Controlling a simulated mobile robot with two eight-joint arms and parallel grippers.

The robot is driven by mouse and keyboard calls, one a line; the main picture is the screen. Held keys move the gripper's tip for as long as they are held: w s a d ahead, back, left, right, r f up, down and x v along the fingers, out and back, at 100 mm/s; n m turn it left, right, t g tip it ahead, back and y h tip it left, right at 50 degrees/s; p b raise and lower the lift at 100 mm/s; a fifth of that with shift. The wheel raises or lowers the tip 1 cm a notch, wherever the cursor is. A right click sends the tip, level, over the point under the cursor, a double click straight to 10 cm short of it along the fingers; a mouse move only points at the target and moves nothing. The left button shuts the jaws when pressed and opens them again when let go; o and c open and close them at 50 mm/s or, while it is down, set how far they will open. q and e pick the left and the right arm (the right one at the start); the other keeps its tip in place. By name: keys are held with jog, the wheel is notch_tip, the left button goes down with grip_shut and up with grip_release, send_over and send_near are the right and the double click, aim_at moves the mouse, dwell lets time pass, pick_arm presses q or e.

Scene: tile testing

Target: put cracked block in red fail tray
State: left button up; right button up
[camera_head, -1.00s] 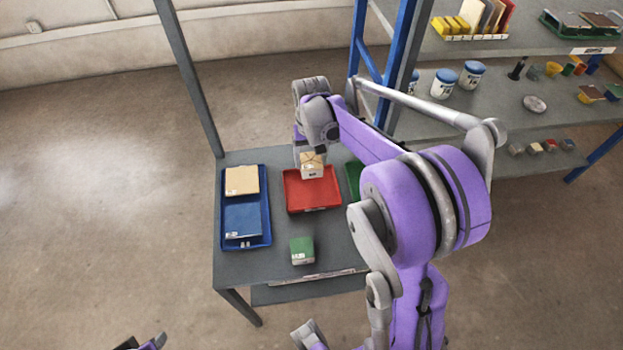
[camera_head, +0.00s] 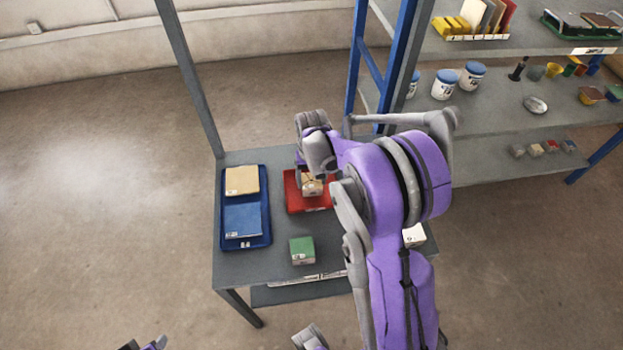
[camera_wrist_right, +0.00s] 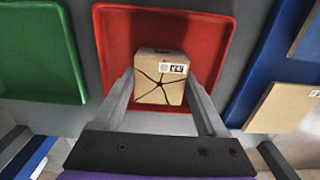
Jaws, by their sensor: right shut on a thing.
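The red tray (camera_wrist_right: 215,28) lies behind and around the block in that view. In the head view the block (camera_head: 311,187) and right gripper (camera_head: 310,178) are over the red tray (camera_head: 292,202). I cannot tell whether the block touches the tray floor. My left gripper (camera_head: 148,344) barely shows at the bottom edge; its jaws are unclear.
A blue tray (camera_head: 265,238) with a tan tile and a blue tile stands at left. A green-topped block (camera_head: 302,250) sits at the table front. A green tray (camera_wrist_right: 42,55) lies beside the red one. Shelves (camera_head: 500,115) stand behind at right.

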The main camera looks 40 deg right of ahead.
aim_at(311, 181)
jog(key=o, duration=0.8)
jog(key=shift+f, duration=0.15)
jog(key=o, duration=0.4)
jog(key=shift+r, duration=0.5)
notch_tip(311, 181, up, 11)
jog(key=p, duration=0.1)
jog(key=s+a+n+t, duration=0.1)
jog(key=s+a+n, duration=0.1)
jog(key=s+a, duration=0.3)
jog(key=s+a+n+t, duration=0.2)
jog(key=s+a, duration=0.4)
jog(key=s+a+n+t, duration=0.1)
jog(key=s+a+t, duration=0.1)
jog(key=s+a, duration=0.4)
jog(key=shift+s+f+n, duration=0.3)
jog(key=shift+s+n, duration=0.05)
jog(key=shift+n, duration=0.05)
